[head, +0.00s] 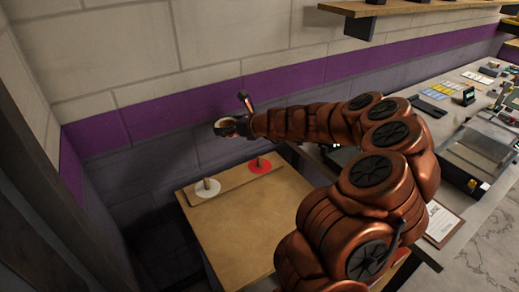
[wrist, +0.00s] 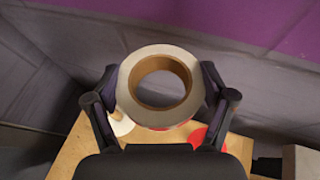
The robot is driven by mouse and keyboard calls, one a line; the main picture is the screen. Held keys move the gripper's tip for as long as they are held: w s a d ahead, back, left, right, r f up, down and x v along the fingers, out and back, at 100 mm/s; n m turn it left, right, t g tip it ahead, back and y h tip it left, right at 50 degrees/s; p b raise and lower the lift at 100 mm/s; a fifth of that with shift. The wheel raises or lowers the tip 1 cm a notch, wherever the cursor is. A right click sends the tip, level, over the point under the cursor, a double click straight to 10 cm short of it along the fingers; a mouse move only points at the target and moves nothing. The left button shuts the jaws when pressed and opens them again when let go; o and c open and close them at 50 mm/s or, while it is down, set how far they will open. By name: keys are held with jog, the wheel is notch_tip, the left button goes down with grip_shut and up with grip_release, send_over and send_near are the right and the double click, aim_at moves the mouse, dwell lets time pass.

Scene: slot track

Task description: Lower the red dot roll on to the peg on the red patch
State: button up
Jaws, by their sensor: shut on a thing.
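A roll (wrist: 160,118) with a broad white ring and a brown core is in the wrist view; a little red shows at its lower edge. My gripper (wrist: 160,80) is shut on it, one finger on each side. In the head view, my gripper (head: 234,126) holds the roll in the air by the wall, above the back of the wooden table. The red patch (head: 252,169) lies on the table with an upright peg (head: 260,161) on it. In the wrist view, the red patch (wrist: 197,137) shows partly behind the roll; its peg is hidden there.
A white patch (head: 208,191) with its own peg (head: 207,183) lies left of the red one. The wooden tabletop (head: 235,225) is otherwise clear in front. The wall stands close behind. A cluttered counter (head: 445,105) is at right, with a shelf (head: 400,8) above.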

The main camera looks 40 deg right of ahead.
jog(key=b, duration=0.6)
send_over(260, 166)
jog(key=w, duration=0.1)
notch_tip(260, 166, down, 8)
jog(key=shift+a+f, duration=0.1)
jog(key=shift+f, duration=0.1)
jog(key=shift+d+f+b, duration=0.15)
jog(key=shift+d+b, duration=0.25)
jog(key=shift+b, duration=0.1)
jog(key=shift+f+b, duration=1.95)
jog(key=shift+b, duration=0.15)
jog(key=shift+s+r+p, duration=0.1)
jog(key=shift+s+p, duration=0.05)
jog(key=shift+p, duration=0.35)
jog(key=shift+f+b, duration=0.75)
jog(key=shift+f, duration=2.65)
jog(key=o, duration=1)
